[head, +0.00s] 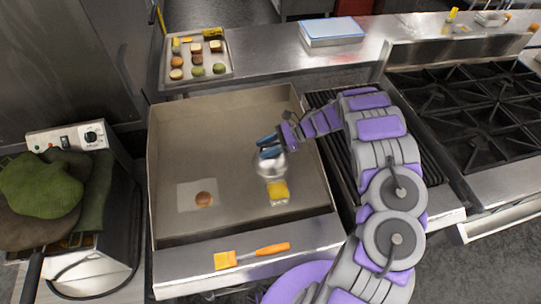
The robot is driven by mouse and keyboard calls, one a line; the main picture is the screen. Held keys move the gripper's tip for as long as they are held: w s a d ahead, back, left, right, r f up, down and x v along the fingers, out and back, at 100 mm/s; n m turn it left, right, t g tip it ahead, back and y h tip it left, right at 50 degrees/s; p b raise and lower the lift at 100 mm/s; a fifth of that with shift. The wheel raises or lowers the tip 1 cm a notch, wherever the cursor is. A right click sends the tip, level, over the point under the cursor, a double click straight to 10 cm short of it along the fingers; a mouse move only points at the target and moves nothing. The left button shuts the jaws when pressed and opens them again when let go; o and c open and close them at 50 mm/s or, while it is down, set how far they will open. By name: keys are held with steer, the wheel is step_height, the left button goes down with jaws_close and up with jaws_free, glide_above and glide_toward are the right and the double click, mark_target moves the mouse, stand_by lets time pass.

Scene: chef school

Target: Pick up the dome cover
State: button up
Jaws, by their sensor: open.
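The dome cover (272,167) looks like a small shiny silver dome standing on the flat griddle (225,130), right of its middle. My gripper (264,147) has blue fingertips and reaches in from the right. It is open, with the fingertips at the top of the dome in the picture. I cannot tell whether they touch it or whether the dome's knob is between them. The fingers cover part of the dome's upper edge.
A yellow piece (278,193) lies just in front of the dome. A brown round patty or bun (203,199) sits on a pale square at left. A food tray (197,58) stands behind; burners (470,115) are at right.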

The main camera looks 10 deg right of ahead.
steer(key=shift+d, duration=0.1)
jaws_close()
stand_by(1.2)
